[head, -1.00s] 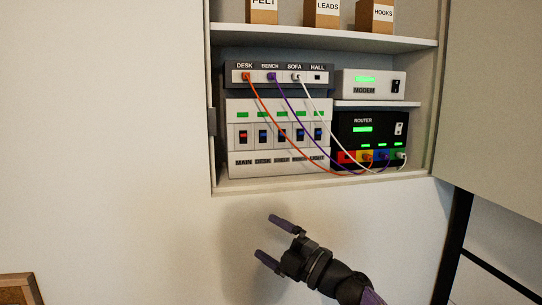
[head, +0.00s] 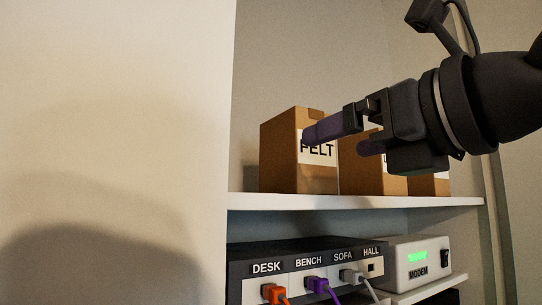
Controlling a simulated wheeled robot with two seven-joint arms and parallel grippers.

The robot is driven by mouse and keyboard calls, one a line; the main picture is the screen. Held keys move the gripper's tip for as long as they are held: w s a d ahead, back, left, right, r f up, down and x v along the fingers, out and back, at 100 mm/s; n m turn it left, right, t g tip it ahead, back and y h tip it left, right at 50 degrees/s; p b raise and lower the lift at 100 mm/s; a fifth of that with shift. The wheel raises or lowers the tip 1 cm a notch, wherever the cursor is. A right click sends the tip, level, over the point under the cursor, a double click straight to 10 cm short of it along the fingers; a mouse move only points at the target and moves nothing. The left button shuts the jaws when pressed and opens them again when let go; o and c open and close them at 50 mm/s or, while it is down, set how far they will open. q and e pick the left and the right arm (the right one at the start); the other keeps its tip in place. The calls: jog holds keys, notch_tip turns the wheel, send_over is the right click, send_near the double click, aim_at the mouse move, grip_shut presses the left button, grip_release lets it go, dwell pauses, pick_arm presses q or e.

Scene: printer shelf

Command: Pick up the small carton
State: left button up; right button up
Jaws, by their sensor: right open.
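Three brown cartons stand in a row on the upper shelf. The left carton (head: 281,152) has a white label reading FELT. The middle carton (head: 362,177) is largely hidden behind my gripper, and its label is mostly covered. The right carton (head: 430,186) shows only its lower part. I cannot tell which is the small one. My right gripper (head: 336,140) is open, in front of the left and middle cartons. One finger overlaps the FELT label and the other overlaps the middle carton; I cannot tell whether they touch. My left gripper is not in view.
The white upper shelf (head: 290,201) carries the cartons. Below it are a grey panel (head: 250,251) with orange, purple and white cables plugged in, and a white modem (head: 405,278). The pale wall (head: 110,90) to the left is bare.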

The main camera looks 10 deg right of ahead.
aim_at(301, 148)
jog(key=shift+t, duration=0.3)
jog(key=p+x, duration=0.1)
jog(key=x, duration=0.1)
jog(key=p+x, duration=0.1)
jog(key=x, duration=0.2)
jog(key=r+p+x, duration=0.1)
jog(key=p+x, duration=0.1)
jog(key=x, duration=0.1)
jog(key=shift+w+d, duration=0.25)
jog(key=shift+d, duration=0.1)
jog(key=shift+w+a, duration=0.1)
jog(key=shift+w, duration=0.2)
jog(key=shift+f, duration=0.15)
jog(key=c, duration=1.1)
